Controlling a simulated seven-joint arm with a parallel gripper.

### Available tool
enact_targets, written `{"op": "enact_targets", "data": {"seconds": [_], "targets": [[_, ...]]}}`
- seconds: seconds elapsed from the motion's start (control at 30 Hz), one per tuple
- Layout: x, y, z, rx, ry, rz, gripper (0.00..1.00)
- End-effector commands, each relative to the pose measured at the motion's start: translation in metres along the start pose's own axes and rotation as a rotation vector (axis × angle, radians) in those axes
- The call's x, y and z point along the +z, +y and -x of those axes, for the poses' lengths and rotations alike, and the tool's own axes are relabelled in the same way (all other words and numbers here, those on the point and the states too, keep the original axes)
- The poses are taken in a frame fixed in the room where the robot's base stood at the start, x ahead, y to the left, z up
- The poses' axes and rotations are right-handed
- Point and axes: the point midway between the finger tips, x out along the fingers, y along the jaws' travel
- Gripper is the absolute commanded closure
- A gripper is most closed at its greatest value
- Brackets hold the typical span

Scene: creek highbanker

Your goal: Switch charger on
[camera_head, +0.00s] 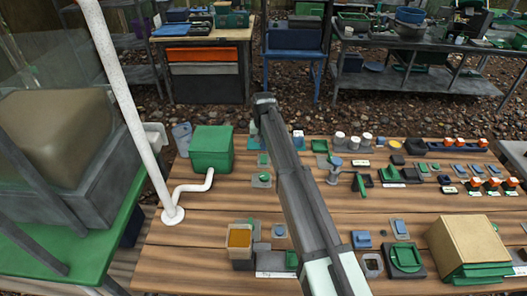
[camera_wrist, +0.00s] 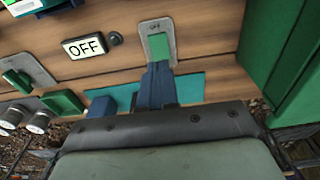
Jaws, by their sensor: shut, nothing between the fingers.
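A switch (camera_wrist: 160,45) with a green rocker on a grey plate stands at the upper middle of the wrist view. Its plate is marked OFF. A small white sign (camera_wrist: 85,46) reading OFF lies to its left, beside a dark round fitting. My gripper (camera_wrist: 159,68) is shut and empty, its dark blue fingers at the near edge of the green rocker. I cannot tell whether they touch it. In the head view, a green switch (camera_head: 263,158) shows just left of my arm, and my fingertips cannot be made out clearly.
A green box (camera_head: 212,150) stands left of the switch in the head view, with a white pipe (camera_head: 192,189) in front. Several switches and caps crowd the wooden table (camera_head: 210,236) to the right. A cardboard box (camera_head: 465,245) sits at the front right.

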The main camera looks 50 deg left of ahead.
Motion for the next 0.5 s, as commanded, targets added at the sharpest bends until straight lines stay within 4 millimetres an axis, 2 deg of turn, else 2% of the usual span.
{"op": "enact_targets", "data": {"seconds": [0.03, 0.2, 0.5], "targets": [[0.001, 0.0, 0.013, -0.001, 0.003, 0.0, 1.0], [0.002, 0.0, 0.045, -0.001, 0.003, 0.0, 1.0], [0.004, 0.0, 0.082, 0.0, 0.001, 0.0, 1.0]]}}
